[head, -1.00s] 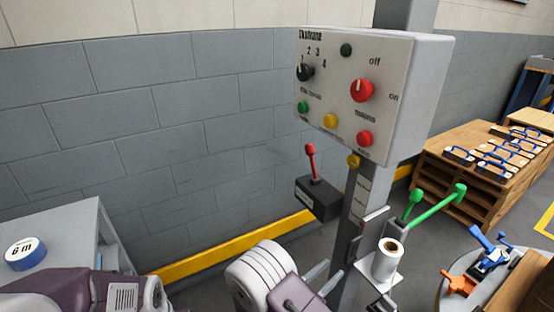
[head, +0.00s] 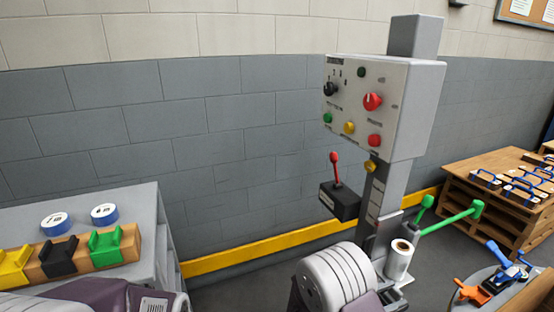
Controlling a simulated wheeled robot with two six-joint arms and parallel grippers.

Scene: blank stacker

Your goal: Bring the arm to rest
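My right arm (head: 338,281) shows at the bottom centre as a white ribbed joint and a purple link, in front of the foot of the control post. I cannot make out its fingertips. My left arm (head: 110,298) crosses the bottom left corner below the grey cabinet, and its gripper is out of view. No object is seen held in either arm.
A control box (head: 372,105) with knobs stands on a post. A red-handled lever box (head: 339,200), green levers (head: 455,215) and a paper roll (head: 399,260) are on it. Blue tape rolls (head: 56,223) and coloured blocks (head: 58,256) lie on the left cabinet (head: 100,200). A wooden bench (head: 470,190) stands right.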

